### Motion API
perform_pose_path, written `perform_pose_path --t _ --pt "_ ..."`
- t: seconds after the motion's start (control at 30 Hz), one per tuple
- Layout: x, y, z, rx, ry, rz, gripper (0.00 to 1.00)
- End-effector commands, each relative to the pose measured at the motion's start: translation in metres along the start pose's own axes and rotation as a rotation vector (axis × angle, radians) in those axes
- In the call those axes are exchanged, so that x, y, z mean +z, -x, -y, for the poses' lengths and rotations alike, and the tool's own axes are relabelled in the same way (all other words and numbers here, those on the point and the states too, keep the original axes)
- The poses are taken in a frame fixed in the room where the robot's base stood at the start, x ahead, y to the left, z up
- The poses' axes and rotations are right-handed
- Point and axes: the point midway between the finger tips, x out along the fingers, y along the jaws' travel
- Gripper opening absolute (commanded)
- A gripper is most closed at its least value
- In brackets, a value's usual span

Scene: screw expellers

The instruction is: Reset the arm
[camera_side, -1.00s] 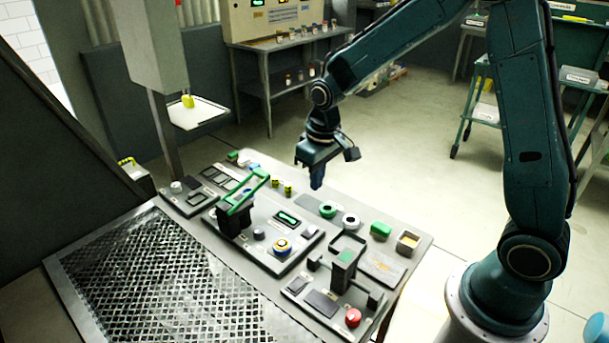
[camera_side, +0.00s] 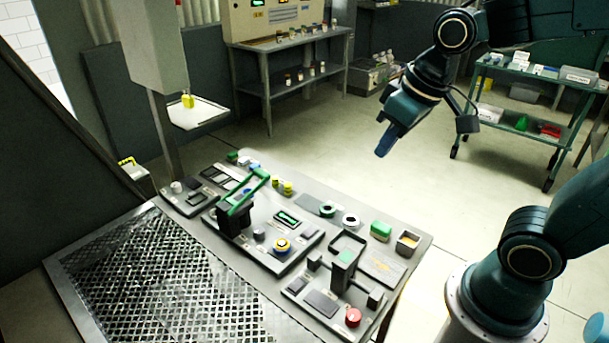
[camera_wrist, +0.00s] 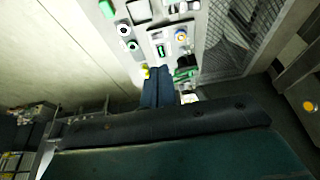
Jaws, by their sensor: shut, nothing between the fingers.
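My gripper (camera_side: 384,150) hangs in the air above and behind the right part of the workbench (camera_side: 416,262), tilted with its fingers pointing down and to the left. Its blue fingers are shut with nothing between them, and it touches nothing. In the wrist view the shut fingers (camera_wrist: 158,92) show in the middle, with the bench panel far beyond them. On the bench stand a green lever (camera_side: 245,192), a yellow-and-blue knob (camera_side: 282,246), a red knob (camera_side: 353,316), a green block (camera_side: 380,230) and ring-shaped parts (camera_side: 351,221).
A metal grate (camera_side: 150,275) fills the bench's left front. A green cart (camera_side: 520,110) with small items stands at the back right. A shelf table (camera_side: 290,75) is at the back wall. A white tray (camera_side: 200,113) hangs on a post at left. Open floor surrounds my gripper.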

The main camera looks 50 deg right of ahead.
Motion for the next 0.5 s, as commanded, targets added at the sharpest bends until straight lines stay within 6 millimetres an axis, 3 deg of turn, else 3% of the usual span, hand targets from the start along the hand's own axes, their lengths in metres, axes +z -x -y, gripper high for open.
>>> perform_pose_path --t 0.2,0.5 --pt "0.032 0.024 0.001 -0.001 0.000 -0.063 0.00" --pt "0.063 0.038 0.002 -0.003 -0.001 -0.115 0.00"
